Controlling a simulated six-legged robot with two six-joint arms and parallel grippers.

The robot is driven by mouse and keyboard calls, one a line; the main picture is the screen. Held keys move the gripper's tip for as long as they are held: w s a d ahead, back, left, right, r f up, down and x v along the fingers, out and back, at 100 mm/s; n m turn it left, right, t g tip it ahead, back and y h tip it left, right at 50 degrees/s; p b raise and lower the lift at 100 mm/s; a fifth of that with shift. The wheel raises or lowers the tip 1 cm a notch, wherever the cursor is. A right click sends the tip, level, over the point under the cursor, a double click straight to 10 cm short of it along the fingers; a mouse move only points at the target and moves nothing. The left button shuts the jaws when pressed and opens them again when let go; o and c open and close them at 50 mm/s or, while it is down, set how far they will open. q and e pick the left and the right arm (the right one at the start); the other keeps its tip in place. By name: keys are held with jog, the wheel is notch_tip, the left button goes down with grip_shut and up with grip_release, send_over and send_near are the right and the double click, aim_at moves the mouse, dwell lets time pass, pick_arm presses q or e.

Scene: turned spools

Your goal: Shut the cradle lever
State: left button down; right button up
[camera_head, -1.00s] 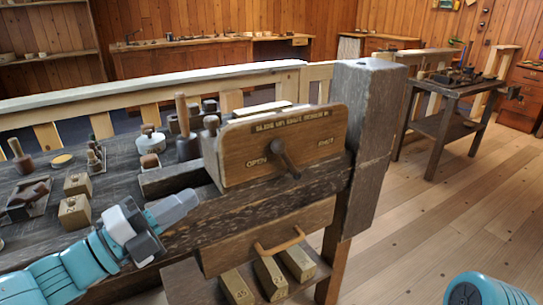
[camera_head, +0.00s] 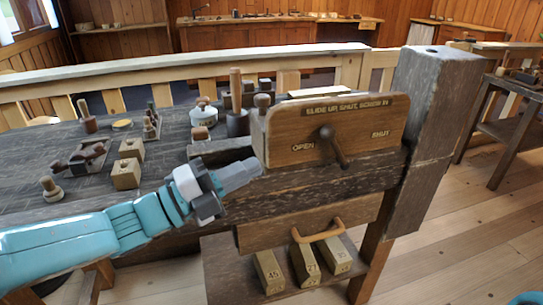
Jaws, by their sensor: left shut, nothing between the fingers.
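The cradle lever (camera_head: 337,150) is a dark turned handle on the front of a wooden housing (camera_head: 290,152) at the bench's right end. It hangs from its round pivot, pointing down and slightly right, between the words OPEN on the left and SHUT on the right. My left gripper (camera_head: 255,167) is shut and empty. It appears near the housing's lower left corner, left of and lower than the lever. Whether it touches the housing I cannot tell. My right gripper is not in view.
A thick post (camera_head: 432,120) stands right of the housing. Below are a drawer with a curved handle (camera_head: 318,232) and a shelf with numbered blocks (camera_head: 304,264). Turned pieces, a white-topped pot (camera_head: 204,114) and wooden blocks (camera_head: 126,173) crowd the bench left. Space before the lever looks clear.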

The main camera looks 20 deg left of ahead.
pick_arm(q)
send_near(352, 111)
jog(key=shift+s+f, duration=0.5)
jog(key=shift+f, duration=0.35)
jog(key=shift+r, duration=0.1)
